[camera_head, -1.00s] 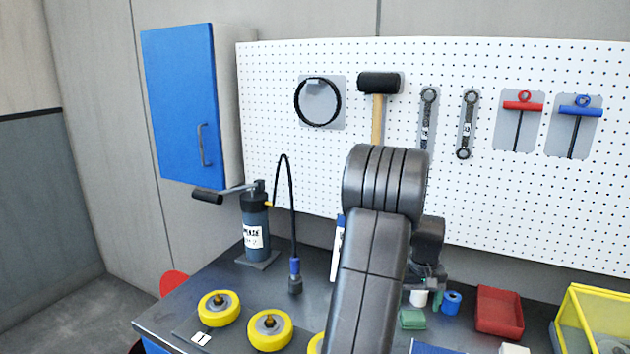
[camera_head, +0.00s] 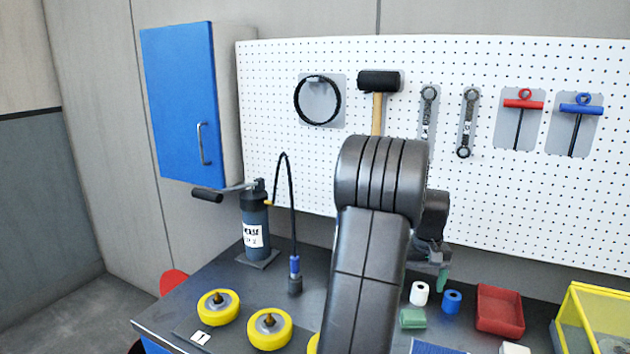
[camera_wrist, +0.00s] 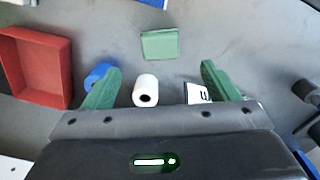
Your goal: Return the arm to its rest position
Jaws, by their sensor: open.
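My gripper (camera_wrist: 160,92) is open, its two green fingers spread apart in the wrist view, with nothing held between them. In the head view my gripper (camera_head: 440,275) shows as a green fingertip, mostly hidden behind my dark arm. It hangs above the workbench (camera_head: 345,270). A white roll (camera_wrist: 146,90) lies below and between the fingers in the wrist view; it also shows in the head view (camera_head: 419,293), apart from the gripper. A blue roll (camera_head: 452,301) is beside it, partly covered by the left finger in the wrist view (camera_wrist: 97,76).
A green block (camera_head: 413,318) and a red tray (camera_head: 500,311) lie near the rolls. A yellow-edged bin (camera_head: 575,310) stands at right. Yellow wheels (camera_head: 218,308) sit at front left, and a grease pump (camera_head: 255,230) with a hose stands behind them. The pegboard (camera_head: 460,205) backs the bench.

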